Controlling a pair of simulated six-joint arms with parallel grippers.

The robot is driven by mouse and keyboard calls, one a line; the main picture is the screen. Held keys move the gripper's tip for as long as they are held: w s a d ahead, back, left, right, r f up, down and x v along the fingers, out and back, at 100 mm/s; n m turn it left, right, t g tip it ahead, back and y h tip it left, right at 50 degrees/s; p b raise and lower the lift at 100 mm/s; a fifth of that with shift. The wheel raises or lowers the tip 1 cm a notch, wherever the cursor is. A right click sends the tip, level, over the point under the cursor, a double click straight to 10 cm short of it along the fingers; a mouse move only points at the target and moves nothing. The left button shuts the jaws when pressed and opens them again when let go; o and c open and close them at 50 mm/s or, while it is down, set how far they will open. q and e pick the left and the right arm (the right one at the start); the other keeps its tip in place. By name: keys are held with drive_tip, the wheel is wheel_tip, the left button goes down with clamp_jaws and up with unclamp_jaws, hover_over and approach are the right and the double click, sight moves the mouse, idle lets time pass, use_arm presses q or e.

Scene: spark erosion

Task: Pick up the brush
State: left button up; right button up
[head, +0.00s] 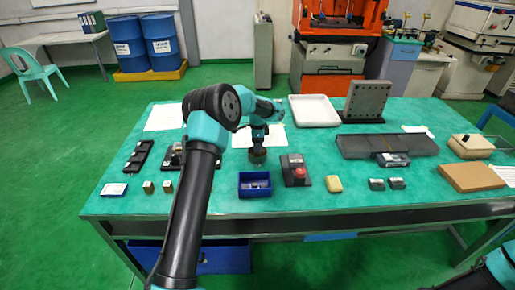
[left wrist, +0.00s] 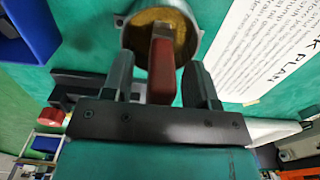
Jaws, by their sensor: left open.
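My left gripper (left wrist: 161,85) is open, with one finger on each side of the handle and a gap showing on both sides. The brush's lower end is hidden in the cup. Only part of my right arm shows at the lower right of the head view; its gripper is out of view.
A blue bin (head: 255,185) and a box with a red button (head: 297,171) stand in front of the cup. A white sheet (head: 275,137) lies behind it. A white tray (head: 315,112) and an upright grey plate (head: 367,98) stand at the back right.

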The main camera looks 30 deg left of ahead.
idle(0.3)
use_arm(q)
clamp_jaws()
idle(0.4)
